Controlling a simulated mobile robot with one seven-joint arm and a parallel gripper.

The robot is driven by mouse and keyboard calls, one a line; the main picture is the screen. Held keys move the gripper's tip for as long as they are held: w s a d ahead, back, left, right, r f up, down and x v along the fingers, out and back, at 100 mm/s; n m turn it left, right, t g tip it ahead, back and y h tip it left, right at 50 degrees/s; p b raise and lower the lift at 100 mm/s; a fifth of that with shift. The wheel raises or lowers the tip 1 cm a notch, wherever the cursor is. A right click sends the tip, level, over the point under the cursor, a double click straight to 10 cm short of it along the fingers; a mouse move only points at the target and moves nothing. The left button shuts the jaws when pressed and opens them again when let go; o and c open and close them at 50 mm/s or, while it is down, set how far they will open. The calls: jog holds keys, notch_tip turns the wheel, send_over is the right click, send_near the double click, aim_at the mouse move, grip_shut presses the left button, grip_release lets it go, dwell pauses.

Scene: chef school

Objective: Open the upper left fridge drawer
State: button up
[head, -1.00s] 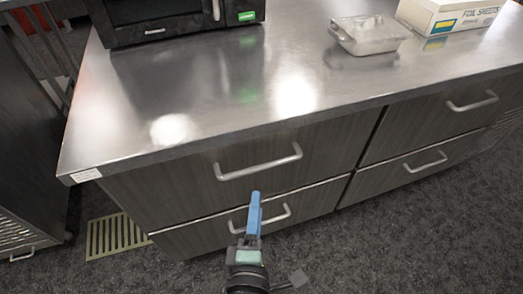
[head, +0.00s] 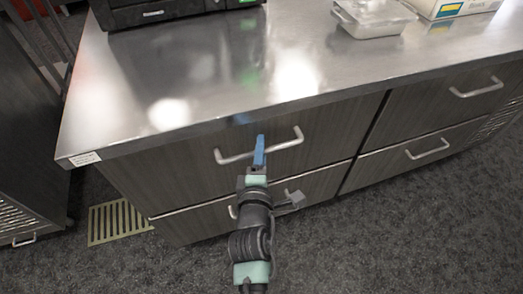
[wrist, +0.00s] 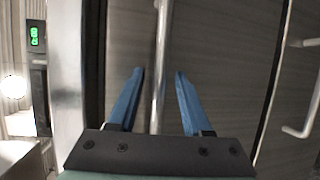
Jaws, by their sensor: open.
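The upper left fridge drawer (head: 325,127) is a dark wood-grain front under the steel counter, and it is closed. Its silver bar handle (head: 285,145) runs sideways across the front. My gripper (head: 259,150) is at this handle, its blue fingers overlapping the bar in the head view. In the wrist view my gripper (wrist: 158,95) is open, with one blue finger on each side of the handle bar (wrist: 160,60). The bar lies between the fingers, and neither finger clearly touches it. The lower left drawer (head: 190,222) is closed and partly hidden behind my arm.
The steel counter (head: 200,80) overhangs just above the handle. A black appliance (head: 170,10), a metal tray (head: 372,20) and a white box (head: 455,8) stand on it. Two closed drawers with handles (head: 476,88) are to the right. The dark carpet in front is clear.

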jog(key=shift+w, duration=0.25)
grip_shut()
dwell(1.4)
